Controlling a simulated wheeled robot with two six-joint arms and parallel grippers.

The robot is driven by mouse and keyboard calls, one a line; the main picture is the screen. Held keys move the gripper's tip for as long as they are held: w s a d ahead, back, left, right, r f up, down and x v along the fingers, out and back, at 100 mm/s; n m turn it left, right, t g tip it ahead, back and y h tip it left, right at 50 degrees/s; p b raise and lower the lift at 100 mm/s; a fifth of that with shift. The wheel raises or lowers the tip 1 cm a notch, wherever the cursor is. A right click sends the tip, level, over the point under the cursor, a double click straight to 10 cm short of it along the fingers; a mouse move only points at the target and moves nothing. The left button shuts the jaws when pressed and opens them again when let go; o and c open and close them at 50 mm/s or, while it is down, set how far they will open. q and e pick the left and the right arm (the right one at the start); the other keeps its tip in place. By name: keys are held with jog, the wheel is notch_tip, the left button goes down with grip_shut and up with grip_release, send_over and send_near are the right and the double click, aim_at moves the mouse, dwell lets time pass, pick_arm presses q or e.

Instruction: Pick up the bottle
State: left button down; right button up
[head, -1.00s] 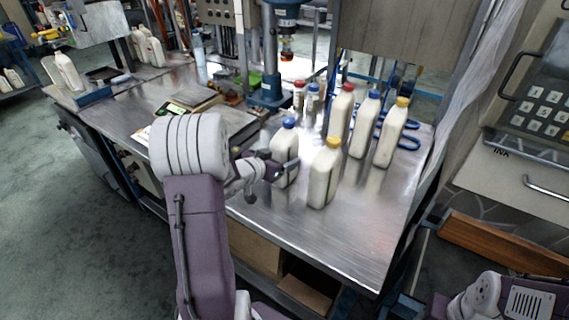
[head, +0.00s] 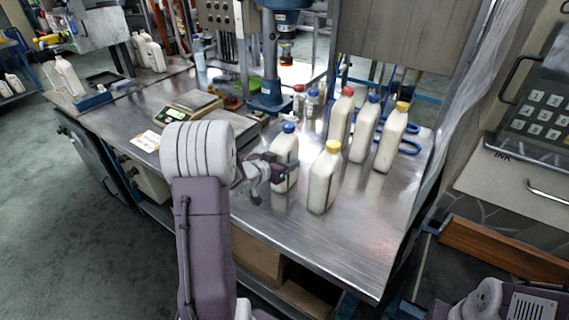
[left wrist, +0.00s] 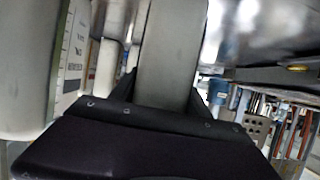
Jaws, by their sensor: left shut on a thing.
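A white bottle with a blue cap (head: 287,144) stands upright on the metal workbench, at the front left of the bottle group. My left gripper (head: 282,177) is shut on its lower half, coming in from the left; the bottle's base appears to be at bench level. In the left wrist view, a pale grey upright surface (left wrist: 168,65) fills the middle above the dark gripper body; its edges are cropped, so I cannot tell for certain that it is this bottle. My right gripper is not in view; only part of that arm shows at the bottom right.
A yellow-capped bottle (head: 323,180) stands close to the right. Bottles with red (head: 341,118), blue (head: 365,130) and yellow (head: 391,138) caps stand behind. A scale (head: 193,103) and a drill press (head: 270,60) are farther back. The front right of the bench (head: 365,235) is clear.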

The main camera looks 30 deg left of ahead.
pick_arm(q)
notch_tip(320, 180, up, 5)
jog(key=shift+s+d+f+p, duration=0.1)
jog(key=shift+s+p, duration=0.05)
jog(key=shift+p, duration=0.8)
jog(key=p, duration=0.1)
send_near(284, 149)
jog(key=w+d, duration=0.3)
jog(key=shift+s+d+f, duration=0.2)
jog(key=shift+s+d, duration=0.2)
jog(key=shift+s, duration=0.1)
